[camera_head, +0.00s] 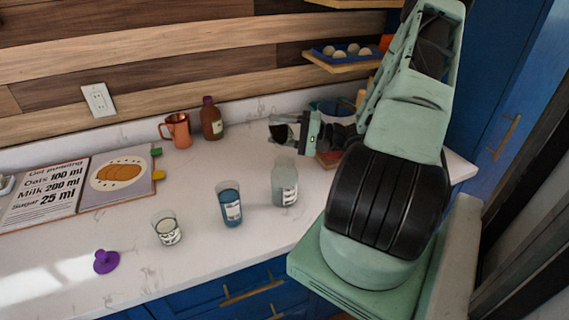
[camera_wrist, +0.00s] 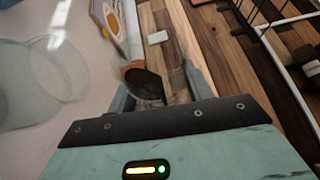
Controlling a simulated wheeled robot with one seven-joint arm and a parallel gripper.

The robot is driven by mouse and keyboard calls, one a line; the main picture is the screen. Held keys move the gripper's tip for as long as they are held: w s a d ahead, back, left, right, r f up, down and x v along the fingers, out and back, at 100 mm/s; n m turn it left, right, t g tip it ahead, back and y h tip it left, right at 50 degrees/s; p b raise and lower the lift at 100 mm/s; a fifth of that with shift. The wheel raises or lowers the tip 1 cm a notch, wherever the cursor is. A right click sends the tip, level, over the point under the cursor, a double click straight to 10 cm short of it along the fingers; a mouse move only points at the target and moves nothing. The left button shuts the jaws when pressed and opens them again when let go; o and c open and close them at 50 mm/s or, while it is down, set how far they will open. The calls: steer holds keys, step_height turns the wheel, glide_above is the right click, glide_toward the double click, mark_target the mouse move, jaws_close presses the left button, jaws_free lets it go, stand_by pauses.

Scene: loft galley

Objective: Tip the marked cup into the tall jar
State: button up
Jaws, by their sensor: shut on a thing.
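My gripper (camera_head: 290,129) is shut on a small clear cup with dark contents (camera_wrist: 148,88), held above the counter. The cup also shows in the head view (camera_head: 281,132), where its tilt is hard to tell and the fingers partly cover it. A tall clear glass jar with a pale label (camera_head: 284,184) stands upright on the counter, below and in front of the gripper. In the wrist view the large clear glass at the left (camera_wrist: 38,88) appears to be this jar, apart from the held cup.
A glass of blue liquid (camera_head: 231,204) and a small labelled glass (camera_head: 167,229) stand left of the jar. A copper mug (camera_head: 176,130) and brown bottle (camera_head: 211,119) stand near the wall. A recipe book (camera_head: 118,180) and purple object (camera_head: 106,261) lie further left.

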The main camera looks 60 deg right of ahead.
steer(key=shift+s+a+f+n+y+b, duration=0.15)
steer(key=shift+f+n+y+b, duration=0.25)
steer(key=shift+n+b, duration=0.75)
steer(key=shift+s+a+r+n+t+y+b, duration=0.15)
steer(key=shift+s+r+n+t+y+b, duration=0.1)
steer(key=shift+n+b, duration=0.45)
steer(key=shift+s+a+r+n+t+y+b, duration=0.1)
steer(key=shift+a+r+n+t+y+b, duration=0.1)
steer(key=shift+n+b, duration=0.5)
steer(key=shift+s+a+r+n+t+y+b, duration=0.15)
steer(key=shift+s+n+y+b, duration=0.1)
steer(key=shift+n+b, duration=0.45)
stand_by(0.9)
